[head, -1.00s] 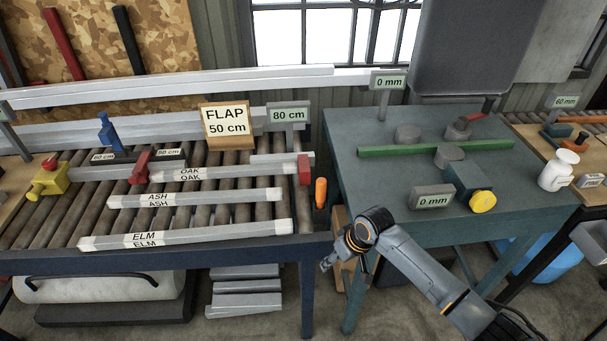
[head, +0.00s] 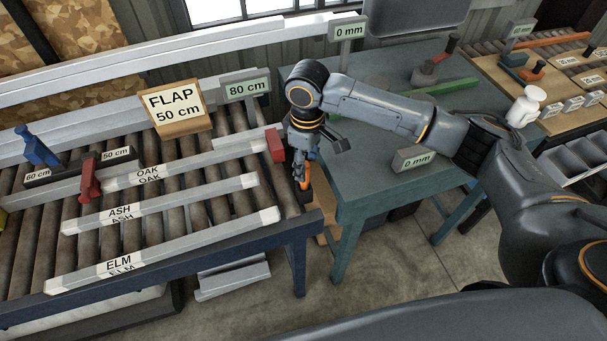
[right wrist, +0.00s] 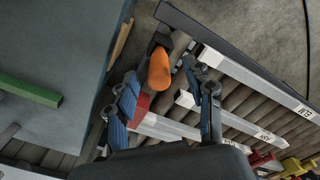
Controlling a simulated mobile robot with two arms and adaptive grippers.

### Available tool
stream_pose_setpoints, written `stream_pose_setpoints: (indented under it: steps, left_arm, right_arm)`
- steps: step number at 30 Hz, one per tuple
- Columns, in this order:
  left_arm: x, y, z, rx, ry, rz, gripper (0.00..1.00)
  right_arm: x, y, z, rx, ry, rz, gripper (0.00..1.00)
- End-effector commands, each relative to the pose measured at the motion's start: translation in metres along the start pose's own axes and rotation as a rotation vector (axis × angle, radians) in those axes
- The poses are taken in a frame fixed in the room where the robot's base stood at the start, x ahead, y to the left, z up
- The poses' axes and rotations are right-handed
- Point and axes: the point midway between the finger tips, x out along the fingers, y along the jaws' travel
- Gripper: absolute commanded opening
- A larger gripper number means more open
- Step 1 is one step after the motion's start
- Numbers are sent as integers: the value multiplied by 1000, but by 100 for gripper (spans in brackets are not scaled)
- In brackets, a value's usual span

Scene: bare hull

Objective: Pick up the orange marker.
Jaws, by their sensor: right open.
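The orange marker (right wrist: 159,70) stands upright at the right end of the roller table, seen from above in the right wrist view. In the head view the marker (head: 304,178) is partly hidden by my right gripper (head: 301,168). My right gripper also shows in the right wrist view (right wrist: 166,100), open, with one finger on each side below the marker and apart from it. The dark holder around the marker's foot is mostly hidden. My left gripper is not in view.
A red block (head: 275,145) sits close by at the end of the OAK bar (head: 190,165). The ASH bar (head: 165,203) and ELM bar (head: 165,250) lie on the rollers. The teal table (head: 372,185) stands to the right, with a green strip (right wrist: 30,88) on it.

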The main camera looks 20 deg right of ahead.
Motion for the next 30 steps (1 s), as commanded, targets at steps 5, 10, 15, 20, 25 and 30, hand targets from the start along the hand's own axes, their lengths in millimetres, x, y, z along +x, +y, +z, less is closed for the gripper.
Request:
stream_pose_setpoints:
  steps: [5,10,15,20,25,30]
  left_arm:
    - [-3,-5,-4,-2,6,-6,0]
    - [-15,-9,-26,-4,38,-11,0]
    - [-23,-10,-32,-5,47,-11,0]
    - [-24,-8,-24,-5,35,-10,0]
    - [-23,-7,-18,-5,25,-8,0]
    - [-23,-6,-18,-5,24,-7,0]
  right_arm:
    - [15,0,0,0,1,0,52]
    - [31,0,-2,1,-3,-1,52]
    - [57,0,-5,1,-2,0,52]
    - [68,0,-5,0,1,1,52]
    - [68,0,-5,-1,2,1,52]
    - [68,0,-5,-1,2,1,22]
